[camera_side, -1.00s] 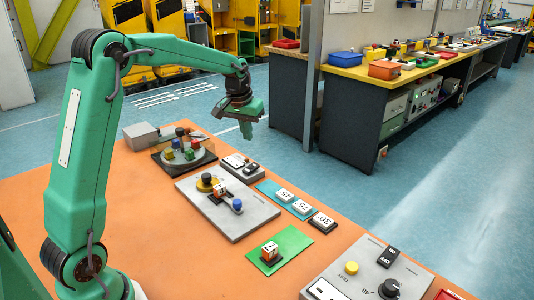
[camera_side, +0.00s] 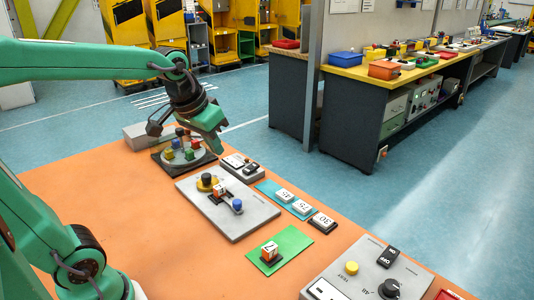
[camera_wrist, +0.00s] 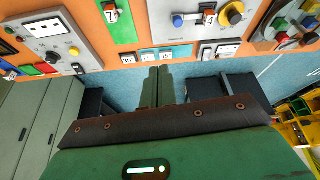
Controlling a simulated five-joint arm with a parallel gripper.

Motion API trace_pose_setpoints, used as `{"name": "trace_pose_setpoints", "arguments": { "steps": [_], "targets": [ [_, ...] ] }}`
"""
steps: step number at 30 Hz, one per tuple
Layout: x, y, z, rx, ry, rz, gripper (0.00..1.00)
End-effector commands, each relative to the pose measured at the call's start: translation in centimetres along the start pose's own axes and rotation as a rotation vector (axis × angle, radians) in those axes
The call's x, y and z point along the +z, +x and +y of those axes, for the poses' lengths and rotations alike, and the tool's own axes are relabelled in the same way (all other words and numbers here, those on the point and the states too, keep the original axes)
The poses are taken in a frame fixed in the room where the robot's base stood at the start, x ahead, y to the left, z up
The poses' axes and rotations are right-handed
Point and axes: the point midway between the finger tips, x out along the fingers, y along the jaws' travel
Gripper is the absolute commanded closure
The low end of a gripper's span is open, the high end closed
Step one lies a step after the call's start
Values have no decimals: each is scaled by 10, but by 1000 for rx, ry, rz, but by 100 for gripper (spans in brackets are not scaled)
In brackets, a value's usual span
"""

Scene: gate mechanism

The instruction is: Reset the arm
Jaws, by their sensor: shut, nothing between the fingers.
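My green gripper (camera_side: 214,148) hangs above the far edge of the orange table, over the area near the round turntable. Its fingers are shut together with nothing between them. In the wrist view the shut fingers (camera_wrist: 157,75) point toward the table's far edge, apart from every object. The grey gate plate (camera_side: 245,221) lies on the table with a yellow disc, a black knob, a blue knob and a small numbered block on it. The round turntable (camera_side: 183,155) with several coloured blocks is partly hidden behind my gripper.
A green mat (camera_side: 294,241) carries an orange numbered block (camera_side: 269,250). A teal strip (camera_side: 270,187) holds white number tiles. A grey control panel (camera_side: 372,262) with a yellow button and black switch is at the front right. The orange table (camera_side: 130,205) is bare at left.

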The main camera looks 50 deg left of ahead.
Motion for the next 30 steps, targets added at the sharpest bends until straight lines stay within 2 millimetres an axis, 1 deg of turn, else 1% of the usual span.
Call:
{"name": "trace_pose_setpoints", "arguments": {
  "steps": [1,9,12,15,18,21,30],
  "targets": [
    [11,-4,3,5,14,11,100],
    [63,-14,14,28,80,58,100],
    [80,-14,16,35,101,72,100],
    [92,-14,18,41,116,83,100],
    [101,-13,19,45,127,90,100],
    [105,-12,19,46,132,92,100],
    [106,-12,19,47,133,92,100]
  ]
}}
